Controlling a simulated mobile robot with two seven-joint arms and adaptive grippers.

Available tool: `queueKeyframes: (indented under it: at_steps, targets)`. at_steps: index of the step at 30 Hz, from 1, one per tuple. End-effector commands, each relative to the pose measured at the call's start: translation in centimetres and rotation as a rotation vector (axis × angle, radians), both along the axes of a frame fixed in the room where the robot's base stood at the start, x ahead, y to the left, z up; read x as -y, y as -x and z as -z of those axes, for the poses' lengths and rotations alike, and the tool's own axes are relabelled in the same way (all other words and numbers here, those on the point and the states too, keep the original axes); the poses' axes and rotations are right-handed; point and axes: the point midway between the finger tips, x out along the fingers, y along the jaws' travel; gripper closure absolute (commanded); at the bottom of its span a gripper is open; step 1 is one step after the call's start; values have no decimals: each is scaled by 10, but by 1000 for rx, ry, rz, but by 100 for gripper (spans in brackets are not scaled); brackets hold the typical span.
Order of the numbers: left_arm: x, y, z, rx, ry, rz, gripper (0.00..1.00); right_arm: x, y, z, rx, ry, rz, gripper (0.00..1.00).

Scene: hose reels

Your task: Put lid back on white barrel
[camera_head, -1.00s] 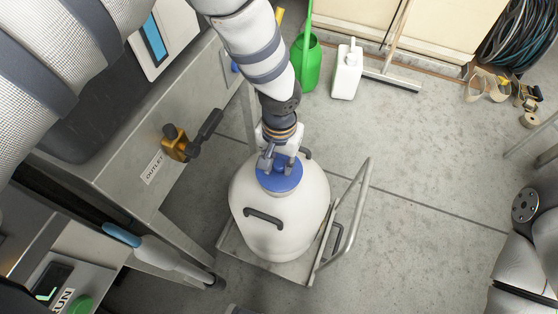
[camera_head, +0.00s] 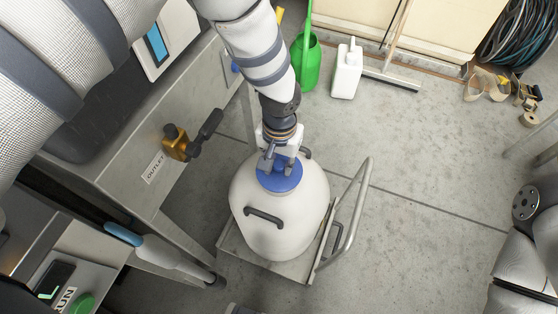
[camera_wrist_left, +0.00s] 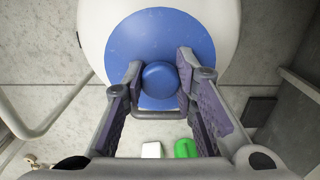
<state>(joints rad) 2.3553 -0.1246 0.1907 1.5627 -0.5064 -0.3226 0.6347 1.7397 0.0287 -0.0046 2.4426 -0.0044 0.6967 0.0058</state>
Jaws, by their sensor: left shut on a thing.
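The white barrel (camera_head: 285,222) stands upright on a low metal trolley, with dark handles on its sides. The blue lid (camera_head: 281,179) sits at the barrel's top opening. It also shows in the left wrist view (camera_wrist_left: 142,35), with a round blue knob (camera_wrist_left: 160,80) at its middle. My left gripper (camera_head: 279,165) reaches down from above and is shut on the lid's knob, with the fingers on either side of it. Whether the lid is fully seated on the rim cannot be told. My right arm shows at the right edge, but its gripper is out of view.
The trolley (camera_head: 318,272) has a raised metal handle (camera_head: 352,215) right of the barrel. A steel machine with a brass outlet valve (camera_head: 180,143) stands close on the left.

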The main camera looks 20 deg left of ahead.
Motion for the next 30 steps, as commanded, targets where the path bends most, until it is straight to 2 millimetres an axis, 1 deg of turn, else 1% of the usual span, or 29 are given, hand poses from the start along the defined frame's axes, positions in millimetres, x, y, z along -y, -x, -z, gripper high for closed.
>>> queueKeyframes:
  at_steps: [8,9,11,18,21,30]
  targets:
    - [0,0,0,1,0,1,100,0,0,0,0,0,0,100]
    - [0,0,0,1,0,1,65,0,0,0,0,0,0,100]
    - [0,0,0,1,0,1,52,0,0,0,0,0,0,100]
    - [0,0,0,1,0,1,51,0,0,0,0,0,0,100]
    - [0,0,0,1,0,1,31,0,0,0,0,0,0,100]
    - [0,0,0,1,0,1,31,0,0,0,0,0,0,100]
